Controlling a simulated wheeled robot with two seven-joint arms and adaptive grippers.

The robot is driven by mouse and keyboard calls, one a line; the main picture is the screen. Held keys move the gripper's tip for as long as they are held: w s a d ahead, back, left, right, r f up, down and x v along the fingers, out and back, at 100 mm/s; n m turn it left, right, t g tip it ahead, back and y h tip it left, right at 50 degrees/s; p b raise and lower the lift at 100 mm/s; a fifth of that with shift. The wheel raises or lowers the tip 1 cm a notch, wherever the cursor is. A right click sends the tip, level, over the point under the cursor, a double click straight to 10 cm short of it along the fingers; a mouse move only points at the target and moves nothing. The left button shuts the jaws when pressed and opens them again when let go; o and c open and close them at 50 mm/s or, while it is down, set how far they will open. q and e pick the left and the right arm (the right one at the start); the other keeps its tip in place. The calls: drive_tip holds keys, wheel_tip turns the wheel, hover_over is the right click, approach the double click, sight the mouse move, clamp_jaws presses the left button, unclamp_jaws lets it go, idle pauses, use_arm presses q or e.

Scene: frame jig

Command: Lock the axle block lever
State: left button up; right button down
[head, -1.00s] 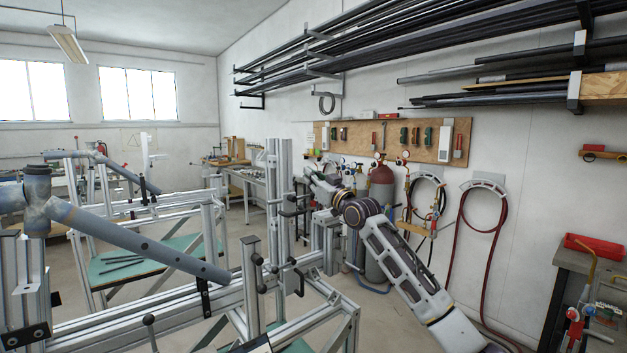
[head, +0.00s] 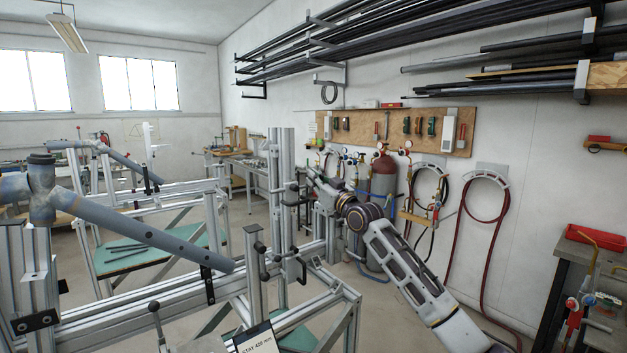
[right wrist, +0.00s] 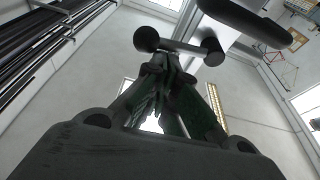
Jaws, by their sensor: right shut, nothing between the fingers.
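The axle block lever shows best in the right wrist view as a short bar (right wrist: 180,46) with a round black knob at each end. It lies just beyond my right fingertips, close to them; I cannot tell whether they touch. In the head view the lever is small and dark (head: 292,187), on the upright aluminium post of the jig (head: 273,180). My right gripper (head: 309,177) is beside that post, on its right. In the right wrist view its fingers (right wrist: 161,65) converge and are shut with nothing between them. My left gripper is not in view.
A grey tube frame (head: 140,230) rests across the jig at left. Other black-knobbed levers (head: 155,306) and clamps stand on the jig rails. Gas cylinders (head: 383,185) and hoses (head: 483,230) line the wall behind my right arm. A workbench (head: 570,270) stands at far right.

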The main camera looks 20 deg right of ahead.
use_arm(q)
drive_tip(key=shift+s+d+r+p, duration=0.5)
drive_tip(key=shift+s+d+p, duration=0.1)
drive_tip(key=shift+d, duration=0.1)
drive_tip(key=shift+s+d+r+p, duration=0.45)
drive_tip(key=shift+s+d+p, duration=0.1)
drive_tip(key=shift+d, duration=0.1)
use_arm(e)
drive_tip(key=s+d+m, duration=0.1)
drive_tip(key=s+d, duration=0.2)
drive_tip(key=s, duration=0.6)
drive_tip(key=shift+d+r+h, duration=0.15)
drive_tip(key=shift+r+h, duration=0.1)
drive_tip(key=shift+h, duration=0.05)
idle(0.7)
